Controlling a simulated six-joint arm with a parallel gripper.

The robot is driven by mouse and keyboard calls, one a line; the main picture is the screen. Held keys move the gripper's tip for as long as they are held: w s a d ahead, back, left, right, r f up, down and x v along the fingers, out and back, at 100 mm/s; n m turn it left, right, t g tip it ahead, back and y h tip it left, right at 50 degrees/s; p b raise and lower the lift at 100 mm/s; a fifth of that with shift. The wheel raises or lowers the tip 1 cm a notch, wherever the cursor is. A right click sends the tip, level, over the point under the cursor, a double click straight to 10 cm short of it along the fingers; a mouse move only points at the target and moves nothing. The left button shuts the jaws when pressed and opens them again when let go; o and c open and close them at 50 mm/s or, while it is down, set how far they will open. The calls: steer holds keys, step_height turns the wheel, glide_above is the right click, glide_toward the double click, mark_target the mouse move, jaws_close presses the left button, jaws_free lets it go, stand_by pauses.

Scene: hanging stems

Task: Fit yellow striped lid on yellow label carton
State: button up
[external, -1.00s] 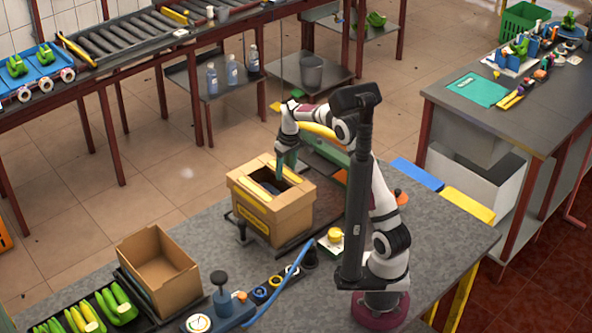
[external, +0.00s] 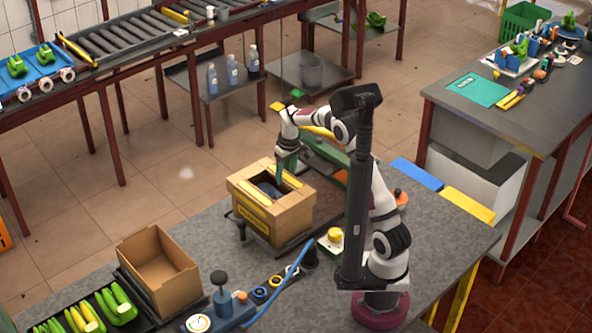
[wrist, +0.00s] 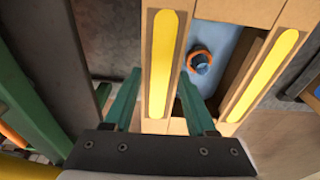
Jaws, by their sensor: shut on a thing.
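The yellow label carton (external: 283,222) stands on a dark tray in the middle of the grey bench, its yellow label (external: 251,213) on the front-left side. The yellow striped lid (external: 247,192) is a cardboard frame with two yellow stripes and an opening in the middle. It lies level over the carton's top; I cannot tell whether it is fully seated. My gripper (external: 287,163) is at the lid's right side, shut on one striped strip. In the wrist view, its green fingers straddle that lid strip (wrist: 161,65). A blue item with an orange ring (wrist: 200,60) shows through the opening.
An open empty carton (external: 160,268) stands at the front left, beside a black tray of green and yellow produce (external: 85,315). A yellow button box (external: 333,238) and a blue hose lie in front of the carton. Dark equipment stands behind my gripper.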

steer(key=shift+f, duration=0.6)
stand_by(0.4)
steer(key=o, duration=1.2)
steer(key=shift+o, duration=0.7)
steer(key=shift+r, duration=0.15)
steer(key=shift+r, duration=1.15)
steer(key=shift+r, duration=0.25)
step_height(320, 180, up, 7)
